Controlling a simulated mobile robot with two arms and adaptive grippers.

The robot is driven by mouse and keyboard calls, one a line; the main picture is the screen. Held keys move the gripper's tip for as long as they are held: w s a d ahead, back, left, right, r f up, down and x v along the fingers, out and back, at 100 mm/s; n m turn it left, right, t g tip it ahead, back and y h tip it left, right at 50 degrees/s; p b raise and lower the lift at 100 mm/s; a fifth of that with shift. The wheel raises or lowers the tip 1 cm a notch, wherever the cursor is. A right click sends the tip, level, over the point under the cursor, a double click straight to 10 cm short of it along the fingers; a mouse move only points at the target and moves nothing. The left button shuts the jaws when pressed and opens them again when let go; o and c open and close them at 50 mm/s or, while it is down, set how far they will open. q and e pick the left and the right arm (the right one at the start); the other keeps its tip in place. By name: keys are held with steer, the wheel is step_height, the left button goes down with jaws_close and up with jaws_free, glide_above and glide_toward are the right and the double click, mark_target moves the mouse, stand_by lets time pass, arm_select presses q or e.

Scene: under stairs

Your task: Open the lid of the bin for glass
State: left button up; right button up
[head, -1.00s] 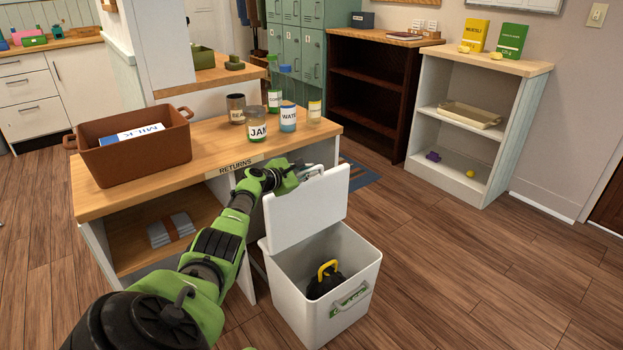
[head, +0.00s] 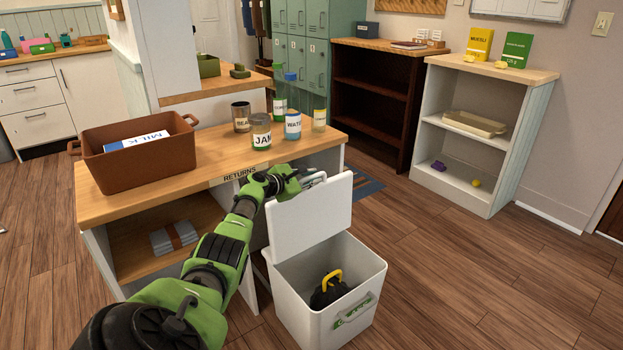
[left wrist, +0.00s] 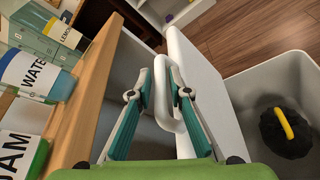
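The white bin (head: 300,295) stands on the floor at the right end of the returns table. It has a green label on its front that I cannot read. Its lid (head: 309,220) stands raised, roughly upright, at the back edge, so the bin's inside shows. My left gripper (head: 315,180) is at the top of the lid. The lid (left wrist: 195,85) and open bin (left wrist: 240,90) also show there. My right gripper is not in view.
A black item with a yellow handle (head: 329,289) lies in the bin. The returns table (head: 195,178) holds a brown crate (head: 135,165), a jam jar (head: 261,132) and a water bottle (head: 293,125). Floor (head: 450,270) right of the bin is clear.

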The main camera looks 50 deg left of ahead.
arm_select(q)
steer(key=shift+s, duration=0.15)
steer(key=shift+s+r, duration=0.1)
steer(key=shift+s, duration=0.6)
steer(key=v, duration=1)
steer(key=shift+r, duration=0.25)
steer(key=shift+s+d, duration=0.1)
steer(key=shift+d, duration=0.05)
